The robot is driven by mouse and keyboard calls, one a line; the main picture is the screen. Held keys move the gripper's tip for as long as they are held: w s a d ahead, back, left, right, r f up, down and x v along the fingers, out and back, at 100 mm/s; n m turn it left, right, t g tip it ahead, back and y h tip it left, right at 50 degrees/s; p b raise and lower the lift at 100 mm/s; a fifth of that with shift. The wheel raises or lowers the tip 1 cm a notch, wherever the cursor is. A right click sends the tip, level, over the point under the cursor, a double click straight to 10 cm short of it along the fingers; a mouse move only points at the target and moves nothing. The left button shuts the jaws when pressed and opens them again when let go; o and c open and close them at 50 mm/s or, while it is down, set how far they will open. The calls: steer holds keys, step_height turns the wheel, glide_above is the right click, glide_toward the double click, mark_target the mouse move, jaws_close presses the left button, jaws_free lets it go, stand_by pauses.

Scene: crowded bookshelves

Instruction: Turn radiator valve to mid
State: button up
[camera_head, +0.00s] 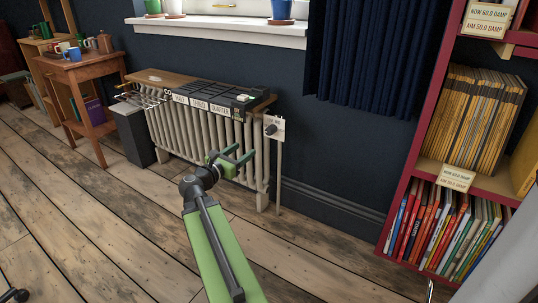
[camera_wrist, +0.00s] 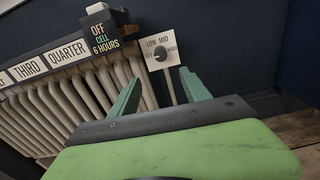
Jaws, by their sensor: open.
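The radiator valve is a dark round knob (camera_head: 271,129) on a pale plate at the radiator's right end. In the wrist view the knob (camera_wrist: 160,54) sits on a white plate (camera_wrist: 150,43) marked OFF at the left and LOW and MID above; a right-hand mark is hard to read. I cannot tell for sure where the knob points. My green gripper (camera_head: 246,150) is open and empty, in front of the radiator, below and left of the knob. In the wrist view its fingers (camera_wrist: 159,78) stand apart, with the knob beyond and between them, not touched.
The cream radiator (camera_head: 205,130) carries a dark shelf of labelled boxes, including an OFF CELL 6 HOURS block (camera_wrist: 101,32) left of the valve. A dark curtain (camera_head: 365,55) hangs at right, beside a red bookcase (camera_head: 427,120). The floor (camera_head: 130,220) ahead is clear.

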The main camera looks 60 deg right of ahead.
mark_target(268, 132)
steer(key=d, duration=1.8)
steer(key=shift+s, duration=0.25)
steer(key=shift+a, duration=0.1)
jaws_close()
